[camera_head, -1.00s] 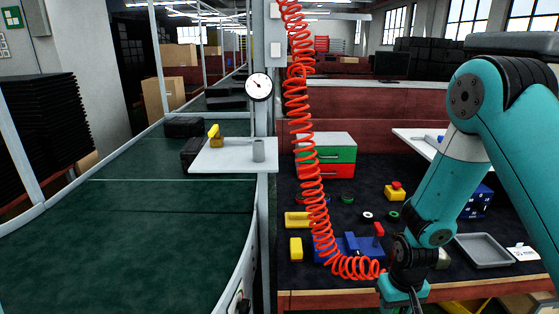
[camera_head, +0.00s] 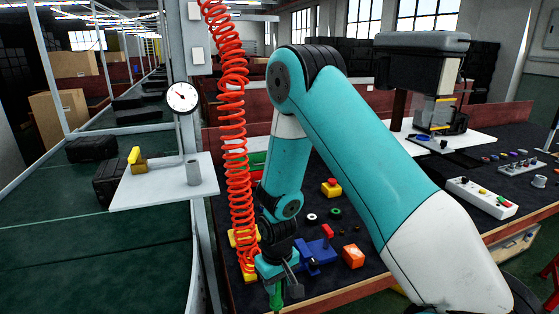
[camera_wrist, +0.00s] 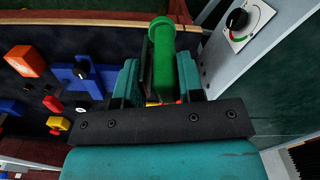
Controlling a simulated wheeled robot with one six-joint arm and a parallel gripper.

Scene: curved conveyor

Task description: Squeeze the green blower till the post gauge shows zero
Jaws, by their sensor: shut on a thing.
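The green blower (camera_wrist: 162,62) stands between the two jaws of my gripper (camera_wrist: 160,88) in the wrist view, its rounded end pointing away from the wrist. In the head view my gripper (camera_head: 277,276) hangs low in front of the bench edge, with a green part of the blower (camera_head: 276,297) showing below it. The gripper is shut on the blower. The round white post gauge (camera_head: 182,97) is on the grey post in the head view. Its dark needle points up and left; the scale is too small to read.
A red coiled hose (camera_head: 232,110) hangs down beside the arm. A white shelf (camera_head: 150,195) with a yellow item and grey cup juts from the post. The bench holds a blue vise (camera_head: 318,252) and orange block (camera_head: 353,256). A black knob (camera_wrist: 238,19) shows in the wrist view.

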